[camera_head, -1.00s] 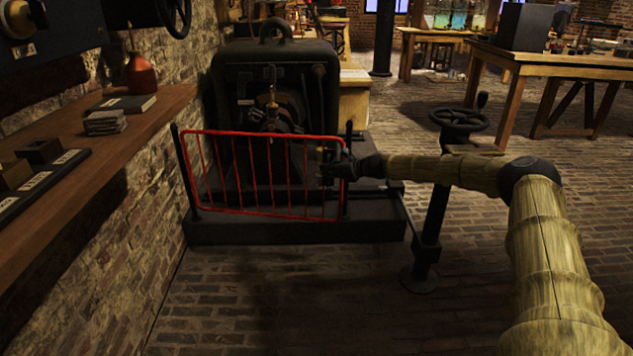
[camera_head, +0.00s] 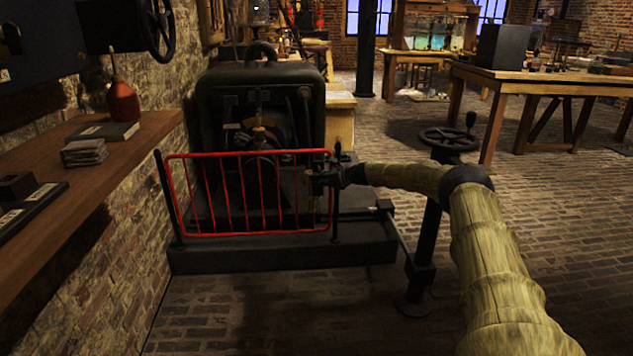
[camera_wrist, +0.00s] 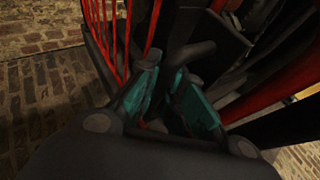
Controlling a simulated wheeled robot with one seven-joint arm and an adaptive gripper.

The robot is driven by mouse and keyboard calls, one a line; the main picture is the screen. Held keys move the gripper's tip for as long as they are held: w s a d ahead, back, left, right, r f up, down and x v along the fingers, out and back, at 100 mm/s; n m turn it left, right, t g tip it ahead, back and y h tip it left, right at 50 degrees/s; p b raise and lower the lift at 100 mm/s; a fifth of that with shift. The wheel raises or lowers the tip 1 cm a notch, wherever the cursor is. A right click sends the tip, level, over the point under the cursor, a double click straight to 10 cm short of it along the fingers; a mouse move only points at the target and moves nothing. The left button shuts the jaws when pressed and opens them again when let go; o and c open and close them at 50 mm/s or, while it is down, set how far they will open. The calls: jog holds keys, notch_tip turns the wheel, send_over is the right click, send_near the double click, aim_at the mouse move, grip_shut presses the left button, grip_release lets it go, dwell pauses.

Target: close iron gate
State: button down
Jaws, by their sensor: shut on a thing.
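The iron gate (camera_head: 231,234) has a red frame with thin upright bars. It stands in front of a black machine, between a dark left post (camera_head: 168,200) and a short dark right post (camera_head: 336,222). Its right end appears in line with the right post; a small gap cannot be ruled out. My gripper (camera_head: 318,181) is at the gate's right end, shut on it near the upper half. In the wrist view, the teal pads of my gripper (camera_wrist: 170,95) close around a dark part, mostly hidden, beside the red bars of the gate (camera_wrist: 112,35).
The black machine (camera_head: 310,100) sits on a low dark plinth (camera_head: 280,258) behind the gate. A handwheel (camera_head: 449,139) on a stand is close to my arm. A wooden shelf (camera_head: 150,138) lines the left wall. Brick floor in front is clear.

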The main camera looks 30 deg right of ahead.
jog(key=shift+d+r, duration=0.3)
jog(key=shift+d, duration=0.2)
jog(key=c, duration=2)
grip_release()
jog(key=shift+d, duration=0.1)
jog(key=o, duration=0.5)
jog(key=shift+d+f, duration=0.15)
jog(key=shift+d, duration=0.05)
jog(key=shift+a, duration=0.1)
jog(key=shift+a+f, duration=0.1)
jog(key=shift+a, duration=0.1)
